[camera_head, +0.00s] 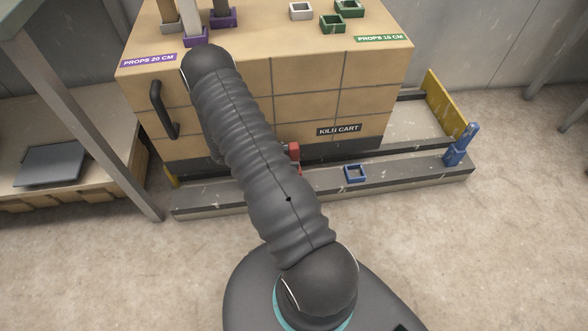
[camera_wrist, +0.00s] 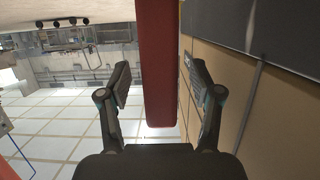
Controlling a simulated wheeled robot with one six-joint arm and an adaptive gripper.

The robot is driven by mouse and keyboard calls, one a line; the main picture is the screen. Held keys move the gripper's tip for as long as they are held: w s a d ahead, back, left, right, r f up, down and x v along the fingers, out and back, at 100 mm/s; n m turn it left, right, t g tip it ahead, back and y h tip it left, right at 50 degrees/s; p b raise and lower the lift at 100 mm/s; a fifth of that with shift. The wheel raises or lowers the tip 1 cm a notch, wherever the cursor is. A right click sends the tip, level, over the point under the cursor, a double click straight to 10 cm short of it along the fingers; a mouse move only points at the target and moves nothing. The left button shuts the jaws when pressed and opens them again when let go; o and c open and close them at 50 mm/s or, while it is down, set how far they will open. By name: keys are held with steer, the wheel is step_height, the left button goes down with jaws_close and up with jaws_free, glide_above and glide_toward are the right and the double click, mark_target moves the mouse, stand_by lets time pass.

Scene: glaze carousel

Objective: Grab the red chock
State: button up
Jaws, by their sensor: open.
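The red chock (camera_head: 294,152) shows in the head view as a small red piece at the foot of the kiln cart, beside my arm, which hides part of it. In the wrist view the red chock (camera_wrist: 158,50) is a long bar that runs from the top edge down between my fingers. My gripper (camera_wrist: 158,82) is open, with one finger on each side of the bar. A narrow gap shows on both sides, so the fingers appear not to touch it. In the head view my gripper is hidden behind my arm.
The kiln cart (camera_head: 305,92) stands on a grey rail base (camera_head: 410,171), with a black handle (camera_head: 163,110) at its left. A blue square holder (camera_head: 355,173) and a blue upright piece (camera_head: 461,146) are on the base. A shelf with a grey slab (camera_head: 52,165) is at left. The floor in front is clear.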

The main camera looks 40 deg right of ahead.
steer(key=shift+s+d+f, duration=0.2)
steer(key=shift+s+d, duration=0.1)
steer(key=shift+d, duration=0.25)
steer(key=shift+c, duration=0.2)
jaws_close()
steer(key=shift+r, duration=0.1)
